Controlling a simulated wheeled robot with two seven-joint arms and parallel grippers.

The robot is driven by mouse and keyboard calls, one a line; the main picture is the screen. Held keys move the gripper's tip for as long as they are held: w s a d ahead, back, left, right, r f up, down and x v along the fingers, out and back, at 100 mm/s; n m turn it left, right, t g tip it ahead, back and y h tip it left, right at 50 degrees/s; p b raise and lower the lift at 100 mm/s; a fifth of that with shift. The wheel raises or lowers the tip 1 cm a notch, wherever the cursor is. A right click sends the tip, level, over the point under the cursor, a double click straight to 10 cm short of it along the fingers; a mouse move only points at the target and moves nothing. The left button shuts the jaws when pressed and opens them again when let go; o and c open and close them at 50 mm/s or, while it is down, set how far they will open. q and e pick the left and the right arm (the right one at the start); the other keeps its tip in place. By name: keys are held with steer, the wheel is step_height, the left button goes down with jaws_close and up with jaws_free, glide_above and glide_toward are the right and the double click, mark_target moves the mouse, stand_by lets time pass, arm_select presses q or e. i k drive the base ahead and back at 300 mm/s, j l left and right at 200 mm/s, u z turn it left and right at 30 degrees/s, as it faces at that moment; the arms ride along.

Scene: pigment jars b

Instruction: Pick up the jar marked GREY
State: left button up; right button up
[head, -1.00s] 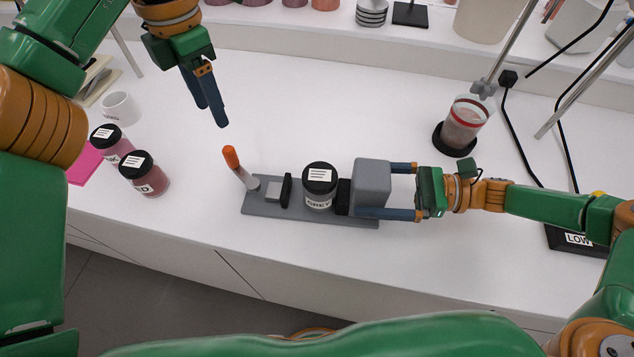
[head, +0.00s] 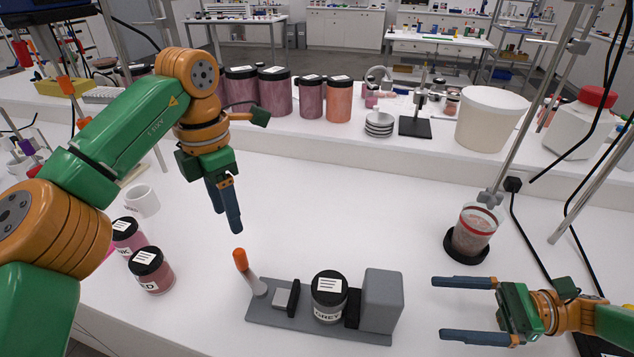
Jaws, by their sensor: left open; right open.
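The jar marked GREY (head: 329,298) has a black lid with a white label and stands upright in a grey clamp fixture (head: 265,315). It sits between a small dark pad on its left and a dark jaw against a grey block (head: 382,301) on its right. An orange-tipped lever (head: 241,262) rises at the fixture's left end. My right gripper (head: 436,308) is open and empty, to the right of the block and apart from it. My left gripper (head: 236,229) points down above the table, behind and left of the fixture; its fingers look close together from this angle.
Two pink-red jars, one marked RED (head: 152,271), and a white mug (head: 142,200) stand at the left. A glass of reddish liquid (head: 473,230) on a black base stands behind my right gripper. Large jars (head: 274,92) line the back shelf. The middle table is clear.

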mark_target(330, 288)
steer(key=k, duration=1.5)
